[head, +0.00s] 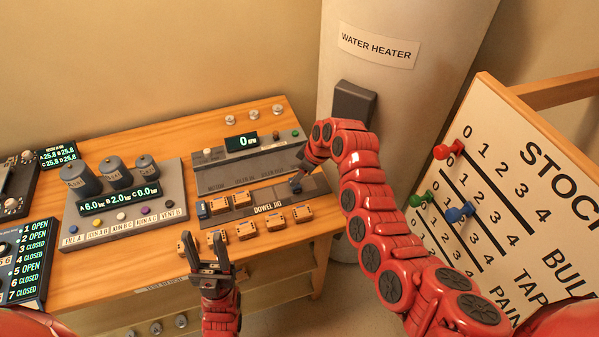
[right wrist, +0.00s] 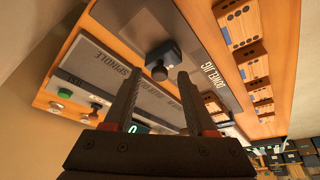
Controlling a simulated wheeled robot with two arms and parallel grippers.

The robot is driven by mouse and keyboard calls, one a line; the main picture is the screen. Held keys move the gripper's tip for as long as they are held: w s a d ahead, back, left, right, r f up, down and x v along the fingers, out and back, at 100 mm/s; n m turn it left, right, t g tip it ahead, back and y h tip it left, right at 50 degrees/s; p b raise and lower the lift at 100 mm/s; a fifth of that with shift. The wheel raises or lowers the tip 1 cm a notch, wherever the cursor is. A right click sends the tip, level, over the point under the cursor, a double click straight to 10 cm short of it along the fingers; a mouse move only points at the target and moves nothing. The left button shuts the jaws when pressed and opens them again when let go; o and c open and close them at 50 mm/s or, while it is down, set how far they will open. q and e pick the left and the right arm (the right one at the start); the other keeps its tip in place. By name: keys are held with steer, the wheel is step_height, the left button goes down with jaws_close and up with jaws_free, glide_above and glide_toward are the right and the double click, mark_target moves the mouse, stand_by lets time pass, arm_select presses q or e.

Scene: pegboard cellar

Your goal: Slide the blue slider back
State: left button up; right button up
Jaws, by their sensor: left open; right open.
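The slider, a dark blue-grey block with a round knob, sits on the grey dowel jig plate (head: 314,184). In the right wrist view the slider (right wrist: 172,55) lies just beyond and between my right gripper's fingertips (right wrist: 156,76). The fingers are apart and no contact shows. My left gripper (head: 205,246) is open and empty over the bench's front edge.
Orange blocks (head: 245,230) stand along the jig's front. Behind it is the spindle panel (head: 220,178) with a display. The water heater (head: 345,70) stands behind my right arm. The stock board (head: 490,170) with coloured pegs is at right. Canisters stand left.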

steer(key=shift+f, duration=0.15)
jaws_close()
stand_by(1.4)
